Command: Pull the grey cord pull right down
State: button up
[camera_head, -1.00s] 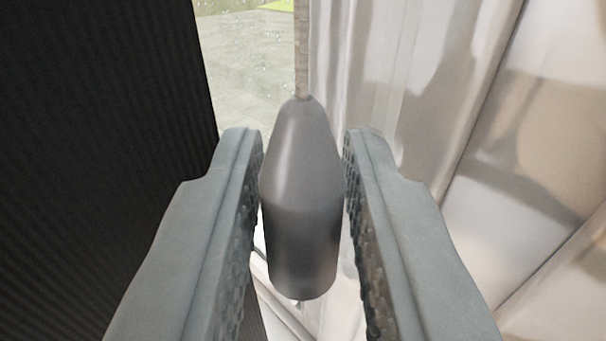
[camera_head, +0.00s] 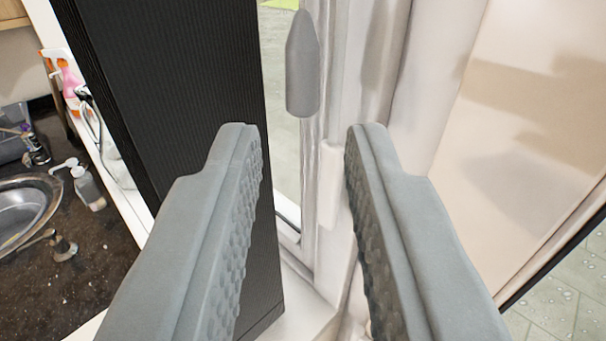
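The grey cord pull (camera_head: 303,66) is a smooth, tapered grey weight hanging upright in front of the window frame, at the top middle of the view. Its cord is out of view above it. My gripper (camera_head: 304,130) is open and empty. Its two fingertips are apart, and the cord pull shows above and beyond the gap between them, clear of both fingers.
A tall black ribbed panel (camera_head: 180,130) stands close on the left. Beyond it are a dark counter (camera_head: 85,265) with a sink (camera_head: 28,208), a soap dispenser (camera_head: 85,185) and a spray bottle (camera_head: 65,80). A pale window frame (camera_head: 335,190) is behind; a pale panel (camera_head: 530,110) is right.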

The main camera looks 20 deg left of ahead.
jog(key=v, duration=0.7)
dwell(0.3)
jog(key=s+a+f+m+h, duration=0.2)
jog(key=s+a+f+h, duration=0.1)
jog(key=s+f, duration=1.2)
jog(key=s+a+f+m+h, duration=0.2)
jog(key=s+a+f+h, duration=0.1)
jog(key=s+f, duration=1.3)
jog(key=shift+s+a+t+h, duration=0.35)
jog(key=shift+s+t+h, duration=0.05)
jog(key=shift+s, duration=0.45)
dwell(0.4)
